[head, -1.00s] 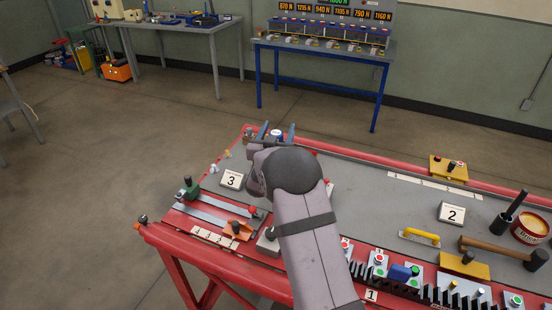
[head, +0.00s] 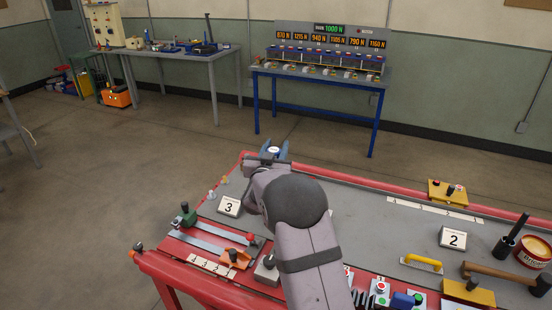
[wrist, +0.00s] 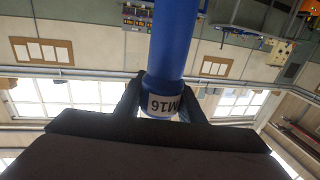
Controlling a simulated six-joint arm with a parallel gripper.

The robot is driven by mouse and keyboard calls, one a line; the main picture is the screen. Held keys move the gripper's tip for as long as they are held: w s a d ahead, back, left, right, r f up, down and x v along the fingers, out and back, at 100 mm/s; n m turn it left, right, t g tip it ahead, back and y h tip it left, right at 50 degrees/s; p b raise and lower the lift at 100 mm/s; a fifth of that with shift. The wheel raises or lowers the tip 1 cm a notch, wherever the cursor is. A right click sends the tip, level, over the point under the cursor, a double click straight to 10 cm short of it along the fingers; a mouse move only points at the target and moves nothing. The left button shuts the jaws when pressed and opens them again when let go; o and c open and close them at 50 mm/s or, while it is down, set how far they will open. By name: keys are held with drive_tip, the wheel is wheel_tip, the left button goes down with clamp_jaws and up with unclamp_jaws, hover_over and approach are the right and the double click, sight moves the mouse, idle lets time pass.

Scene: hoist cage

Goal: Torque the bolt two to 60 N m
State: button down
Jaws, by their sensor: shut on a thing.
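My gripper (head: 273,153) is over the far left corner of the red-edged bench, with my arm reaching up from the bottom. In the head view, only a small round white-topped end (head: 273,149) shows between the fingers. What kind of tool or part it is cannot be told. I cannot make out which thing is bolt two. A card marked 2 (head: 453,238) stands on the right of the bench, and a card marked 3 (head: 229,206) on the left.
The grey bench top (head: 370,225) is clear in the middle. A mallet (head: 505,278), a yellow handle (head: 422,263) and a tin (head: 533,252) are at the right. A blue-legged table (head: 315,80) with several force displays stands behind. My arm hides part of the near bench.

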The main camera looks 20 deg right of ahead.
wheel_tip(320, 180, up, 7)
drive_tip(key=b, duration=0.1)
idle(0.5)
